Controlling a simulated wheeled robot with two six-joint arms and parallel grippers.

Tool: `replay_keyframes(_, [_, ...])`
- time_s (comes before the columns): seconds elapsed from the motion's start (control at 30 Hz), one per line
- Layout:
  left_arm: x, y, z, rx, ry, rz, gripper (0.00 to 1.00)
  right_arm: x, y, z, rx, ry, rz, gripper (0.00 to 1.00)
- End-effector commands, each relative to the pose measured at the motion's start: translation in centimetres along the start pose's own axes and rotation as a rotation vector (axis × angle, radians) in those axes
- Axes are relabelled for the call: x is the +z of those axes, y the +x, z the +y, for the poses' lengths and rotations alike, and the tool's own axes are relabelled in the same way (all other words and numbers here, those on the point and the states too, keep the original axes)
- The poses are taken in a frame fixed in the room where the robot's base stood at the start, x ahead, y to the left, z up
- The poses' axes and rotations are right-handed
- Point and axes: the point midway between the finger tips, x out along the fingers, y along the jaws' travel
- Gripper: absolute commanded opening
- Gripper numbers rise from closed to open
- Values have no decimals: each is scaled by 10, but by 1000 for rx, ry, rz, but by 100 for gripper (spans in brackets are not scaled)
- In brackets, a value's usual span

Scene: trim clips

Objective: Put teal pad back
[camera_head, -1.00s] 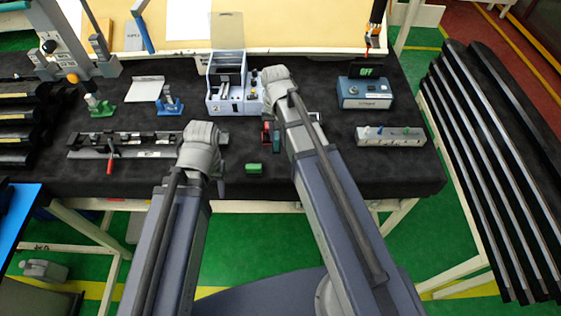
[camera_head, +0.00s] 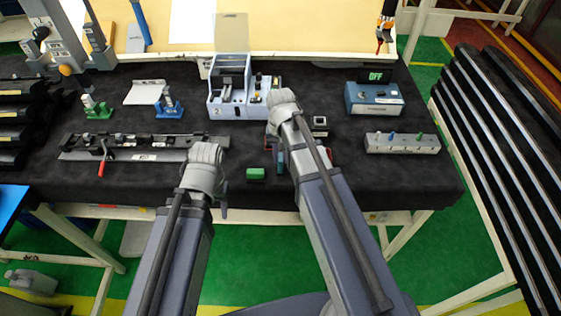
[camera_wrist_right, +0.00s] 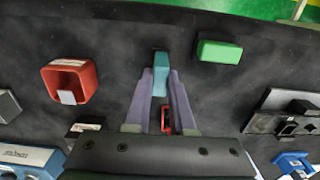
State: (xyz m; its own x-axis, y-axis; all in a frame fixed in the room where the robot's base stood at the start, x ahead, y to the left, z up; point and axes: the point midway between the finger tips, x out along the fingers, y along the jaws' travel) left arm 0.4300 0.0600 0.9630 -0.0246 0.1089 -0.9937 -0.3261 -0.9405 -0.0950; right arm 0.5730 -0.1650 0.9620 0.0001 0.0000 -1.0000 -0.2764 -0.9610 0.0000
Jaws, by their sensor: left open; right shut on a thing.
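The teal pad (camera_wrist_right: 160,72) is a small upright block between the fingertips of my right gripper (camera_wrist_right: 161,84) in the right wrist view. The gripper is shut on it, over the black mat. In the head view the pad (camera_head: 281,160) shows partly beside my right arm, which hides most of that gripper (camera_head: 277,154). I cannot tell whether the pad touches the mat. My left gripper (camera_head: 221,205) is open near the table's front edge, left of the green block; its wrist hides most of it.
A green block (camera_wrist_right: 219,52) lies beside the pad, also in the head view (camera_head: 255,174). A red open holder (camera_wrist_right: 70,78) stands on the pad's other side. A long clamp fixture (camera_head: 140,155), a grey-white device (camera_head: 240,100) and a switch box (camera_head: 402,143) surround the area.

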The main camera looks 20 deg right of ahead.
Motion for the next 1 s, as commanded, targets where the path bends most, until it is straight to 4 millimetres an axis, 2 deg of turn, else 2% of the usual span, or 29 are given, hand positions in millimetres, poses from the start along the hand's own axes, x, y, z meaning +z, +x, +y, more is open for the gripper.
replay_keyframes(0.03, [0, 5, 0, 0, 0, 0, 50, 0, 5, 0, 0, 0, 0, 0])
replay_keyframes(0.4, [0, 7, 1, 0, 0, 0, 50, 0, 7, 0, 0, 0, 0, 0])
replay_keyframes(0.43, [0, 7, 1, 0, 0, 0, 50, 0, 7, 0, 0, 0, 0, 23])
replay_keyframes(0.67, [0, 6, 0, 0, 0, 0, 50, 0, 6, 0, 0, 0, 0, 49])
replay_keyframes(0.7, [0, 6, 0, 0, 0, 0, 50, 0, 6, 0, 0, 0, 0, 51])
replay_keyframes(1.0, [0, 4, 0, 0, 0, 0, 50, 0, 4, 0, 0, 0, 0, 51])
